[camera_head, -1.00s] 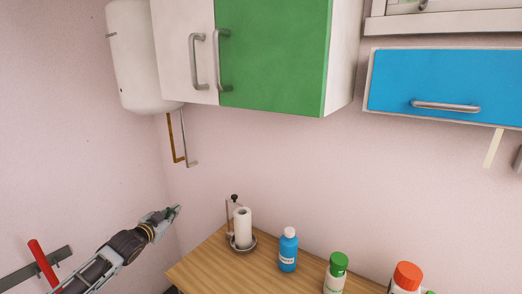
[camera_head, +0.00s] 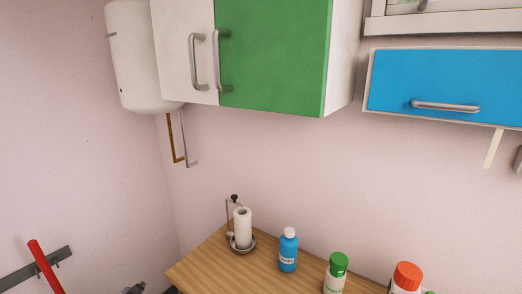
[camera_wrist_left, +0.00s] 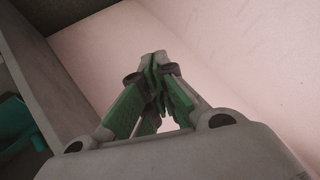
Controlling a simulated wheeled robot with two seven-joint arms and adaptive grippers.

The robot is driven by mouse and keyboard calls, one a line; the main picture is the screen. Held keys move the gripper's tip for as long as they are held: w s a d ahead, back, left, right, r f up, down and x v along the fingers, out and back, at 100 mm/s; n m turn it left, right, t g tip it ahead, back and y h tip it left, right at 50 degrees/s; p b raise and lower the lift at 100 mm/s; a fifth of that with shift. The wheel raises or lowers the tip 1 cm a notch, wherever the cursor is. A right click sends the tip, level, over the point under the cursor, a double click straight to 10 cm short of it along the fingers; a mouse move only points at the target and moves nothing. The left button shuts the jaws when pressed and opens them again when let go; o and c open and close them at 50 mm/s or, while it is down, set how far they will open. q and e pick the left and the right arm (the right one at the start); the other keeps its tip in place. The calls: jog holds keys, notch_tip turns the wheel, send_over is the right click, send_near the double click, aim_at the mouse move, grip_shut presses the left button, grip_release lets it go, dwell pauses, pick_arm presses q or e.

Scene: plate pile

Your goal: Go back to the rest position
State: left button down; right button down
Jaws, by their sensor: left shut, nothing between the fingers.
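In the left wrist view my left gripper (camera_wrist_left: 160,60) has its green-padded fingers together at the tips, with nothing between them. The pink wall shows behind it. In the head view only a small dark part of my left gripper (camera_head: 135,289) shows at the bottom edge, left of the wooden counter (camera_head: 205,268). My right gripper is in neither view.
A paper towel roll (camera_head: 243,228), a blue bottle (camera_head: 288,252), a green-capped bottle (camera_head: 337,272) and a red-capped container (camera_head: 407,276) stand on the counter. A green-doored cabinet (camera_head: 272,55), a blue cabinet (camera_head: 440,85) and a white boiler (camera_head: 140,60) hang above. A wall rack (camera_head: 30,268) holds a red handle.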

pick_arm(q)
jog(key=s+d+f+n+g, duration=0.1)
jog(key=s+d+f+g, duration=0.2)
jog(key=s+f, duration=1.1)
jog(key=s+d+f+g, duration=0.3)
jog(key=s+d+f, duration=0.1)
jog(key=s+f, duration=0.95)
jog(key=s+d+f+g, duration=0.1)
jog(key=s+d+f, duration=0.2)
jog(key=s+d, duration=0.3)
jog(key=s+d+f+n+g+h, duration=0.1)
jog(key=s+d+f, duration=0.2)
jog(key=s, duration=1.2)
jog(key=s+d+f+g+h, duration=0.1)
jog(key=s+d+f+g, duration=0.1)
jog(key=s+d, duration=0.7)
jog(key=shift+s+f+n, duration=0.3)
jog(key=shift+s+f, duration=0.25)
jog(key=shift+s, duration=0.5)
